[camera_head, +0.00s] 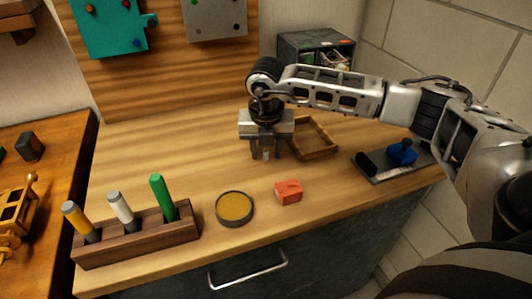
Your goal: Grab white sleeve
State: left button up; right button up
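The white sleeve (121,207) stands upright in the middle slot of a dark wooden holder (140,242) at the front left of the workbench. A yellow sleeve (77,217) stands to its left and a green one (160,195) to its right, both in the same holder. My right gripper (266,154) points down over the middle of the bench, well to the right of and behind the white sleeve. Its fingers look apart. A small pale shape shows between them, and I cannot tell what it is. My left gripper is out of view.
A round tin (234,208) and a red block (289,192) lie near the front edge. An empty wooden tray (318,152) sits beside my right gripper. A dark plate (388,165) with a blue item (403,151) lies at right. The bench behind the holder is clear.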

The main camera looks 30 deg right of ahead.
grip_shut()
